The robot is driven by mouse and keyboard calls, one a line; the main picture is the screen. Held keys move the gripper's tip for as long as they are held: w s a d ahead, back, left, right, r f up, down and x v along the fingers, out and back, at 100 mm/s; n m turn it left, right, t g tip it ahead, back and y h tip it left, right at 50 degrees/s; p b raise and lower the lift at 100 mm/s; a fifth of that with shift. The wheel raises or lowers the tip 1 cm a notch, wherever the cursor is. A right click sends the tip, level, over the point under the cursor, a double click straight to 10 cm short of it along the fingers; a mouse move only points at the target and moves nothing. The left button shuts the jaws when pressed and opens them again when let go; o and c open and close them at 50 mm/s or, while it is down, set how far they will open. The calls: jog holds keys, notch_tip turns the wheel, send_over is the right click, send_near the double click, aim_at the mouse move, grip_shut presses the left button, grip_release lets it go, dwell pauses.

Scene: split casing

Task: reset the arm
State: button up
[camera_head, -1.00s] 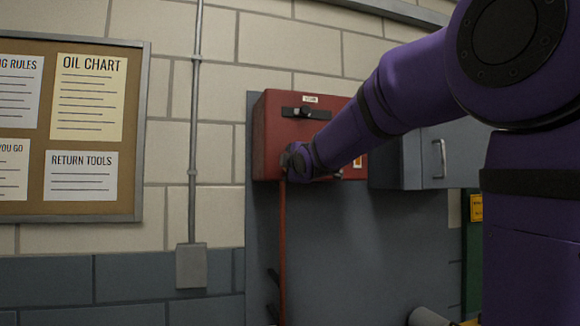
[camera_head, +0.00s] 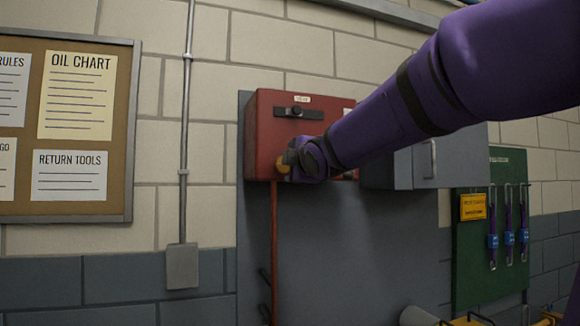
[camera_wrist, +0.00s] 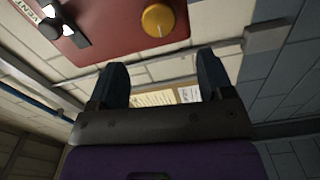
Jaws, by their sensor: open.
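My purple arm reaches in from the right in the head view, and its end is in front of the lower part of a red wall box (camera_head: 262,125). In the wrist view my gripper (camera_wrist: 162,75) is open, with two dark fingers apart and nothing between them. A yellow round knob (camera_wrist: 158,20) on the red box shows beyond the fingers, clear of them in that picture. In the head view the fingertips are hard to make out and my arm hides part of the box.
A grey cabinet (camera_head: 412,166) hangs right of the red box. A green tool board (camera_head: 470,262) with several hanging tools is farther right. A corkboard (camera_head: 122,120) and a vertical conduit (camera_head: 187,110) are at left. A red pipe (camera_head: 274,245) runs below the box.

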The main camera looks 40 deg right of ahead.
jog(key=s+a+f+m+g+y, duration=0.1)
jog(key=s+a+f+m+g, duration=0.3)
jog(key=s+f, duration=0.4)
jog(key=s+a+f+m+g+y, duration=0.2)
jog(key=s+a+f+m+g, duration=0.2)
jog(key=s+f, duration=0.4)
jog(key=s+a+f+m+g+y, duration=0.2)
jog(key=s+a+f+m+g, duration=0.2)
jog(key=s+f, duration=0.4)
jog(key=shift+s+f+m, duration=0.25)
jog(key=shift+f+m, duration=0.55)
jog(key=shift+f, duration=0.15)
